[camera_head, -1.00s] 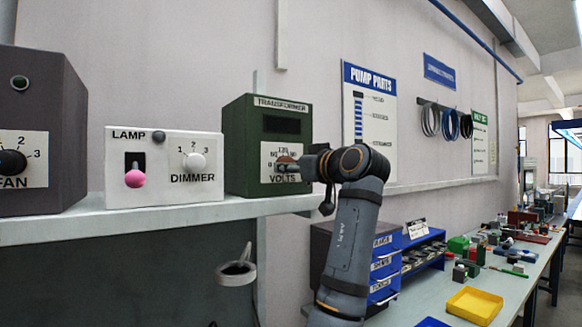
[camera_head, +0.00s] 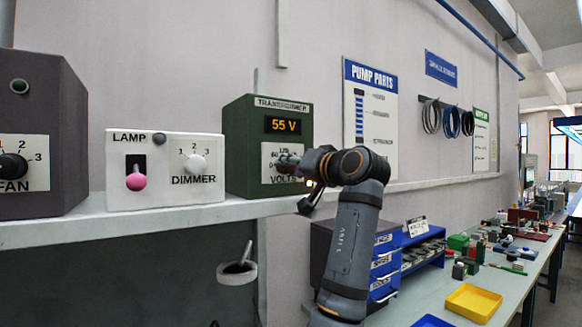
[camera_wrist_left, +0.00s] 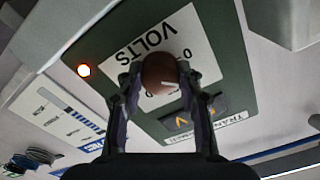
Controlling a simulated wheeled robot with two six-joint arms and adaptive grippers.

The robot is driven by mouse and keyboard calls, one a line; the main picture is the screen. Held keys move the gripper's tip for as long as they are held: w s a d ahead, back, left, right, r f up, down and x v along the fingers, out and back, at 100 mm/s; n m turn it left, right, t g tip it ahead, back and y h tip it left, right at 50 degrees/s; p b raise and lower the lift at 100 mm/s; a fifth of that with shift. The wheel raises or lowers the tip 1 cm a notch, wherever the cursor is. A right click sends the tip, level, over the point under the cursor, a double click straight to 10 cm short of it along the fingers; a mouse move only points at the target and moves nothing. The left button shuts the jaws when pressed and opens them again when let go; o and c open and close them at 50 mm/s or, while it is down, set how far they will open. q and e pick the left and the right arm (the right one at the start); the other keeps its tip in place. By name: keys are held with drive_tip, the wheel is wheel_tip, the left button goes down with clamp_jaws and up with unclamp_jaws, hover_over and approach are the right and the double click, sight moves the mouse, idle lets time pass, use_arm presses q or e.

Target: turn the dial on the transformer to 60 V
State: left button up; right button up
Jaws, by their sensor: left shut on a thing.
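The green transformer (camera_head: 240,150) stands on the wall shelf, and its display (camera_head: 283,125) reads 55 V in orange. Its brown round dial (camera_wrist_left: 157,72) sits on a white plate (camera_wrist_left: 187,32) marked VOLTS. My left gripper (camera_head: 289,164) reaches the plate from the right in the head view and covers most of the dial there. In the left wrist view the two fingers of my left gripper (camera_wrist_left: 158,80) are shut on the dial, one on each side. A small orange light (camera_wrist_left: 84,70) glows beside the plate. My right gripper is out of view.
A white lamp and dimmer box (camera_head: 165,190) with a pink-tipped switch stands left of the transformer, and a grey fan box (camera_head: 50,110) further left. Below right, a workbench holds blue drawers (camera_head: 385,265), a yellow tray (camera_head: 473,301) and several small parts.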

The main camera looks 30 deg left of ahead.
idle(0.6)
use_arm(q)
drive_tip(key=o, duration=1.2)
drive_tip(key=shift+d, duration=0.1)
drive_tip(key=v, duration=0.7)
drive_tip(key=shift+s+d, duration=0.1)
drive_tip(key=shift+d, duration=0.15)
